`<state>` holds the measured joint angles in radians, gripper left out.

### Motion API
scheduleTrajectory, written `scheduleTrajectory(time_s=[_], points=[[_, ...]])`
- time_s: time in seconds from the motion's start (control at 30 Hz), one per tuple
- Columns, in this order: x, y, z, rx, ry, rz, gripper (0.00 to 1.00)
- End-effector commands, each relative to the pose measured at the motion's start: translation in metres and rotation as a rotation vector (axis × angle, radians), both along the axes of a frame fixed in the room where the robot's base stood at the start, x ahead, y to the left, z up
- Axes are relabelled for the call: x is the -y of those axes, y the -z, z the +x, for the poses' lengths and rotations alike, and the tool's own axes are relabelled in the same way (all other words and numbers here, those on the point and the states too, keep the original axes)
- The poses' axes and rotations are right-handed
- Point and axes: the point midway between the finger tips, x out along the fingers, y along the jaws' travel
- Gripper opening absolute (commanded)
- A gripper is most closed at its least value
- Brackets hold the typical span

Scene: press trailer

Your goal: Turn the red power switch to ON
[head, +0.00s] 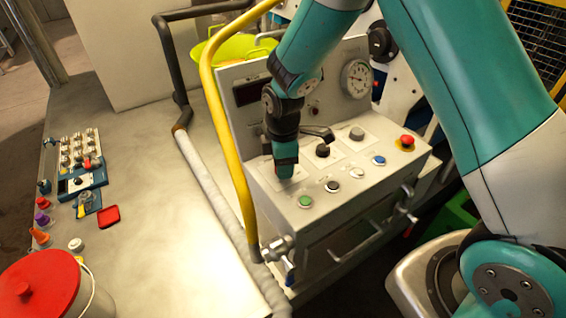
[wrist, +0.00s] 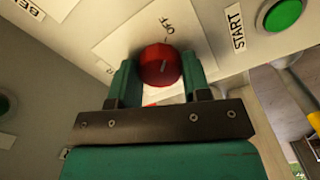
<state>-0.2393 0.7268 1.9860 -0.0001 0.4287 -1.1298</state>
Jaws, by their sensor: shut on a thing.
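The red power switch (wrist: 159,65) is a round red knob on a pale plate, seen in the wrist view. Another label at the plate's left is too partial to read. My gripper (wrist: 160,82) has one teal finger on each side of the knob and is shut on it. In the head view my gripper (head: 285,174) points down onto the left part of the grey control box (head: 345,205) and hides the switch.
A green button (wrist: 283,14) marked START is near the switch. The control box also carries black, white and blue buttons, a red emergency button (head: 407,140) and a gauge (head: 357,79). A yellow pipe (head: 232,150) runs close at the left. The bench (head: 165,200) beyond is partly clear.

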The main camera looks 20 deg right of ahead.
Motion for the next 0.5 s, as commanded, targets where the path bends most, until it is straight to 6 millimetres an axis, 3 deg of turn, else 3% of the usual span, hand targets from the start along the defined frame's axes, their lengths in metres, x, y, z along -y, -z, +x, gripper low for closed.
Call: scheduleTrajectory(time_s=[0.27,0.5], points=[[0.0,0.0004,0.0003,0.001,0.088,0.0,0.2],[0.0,0.0005,0.0004,0.001,0.274,0.0,0.2]])
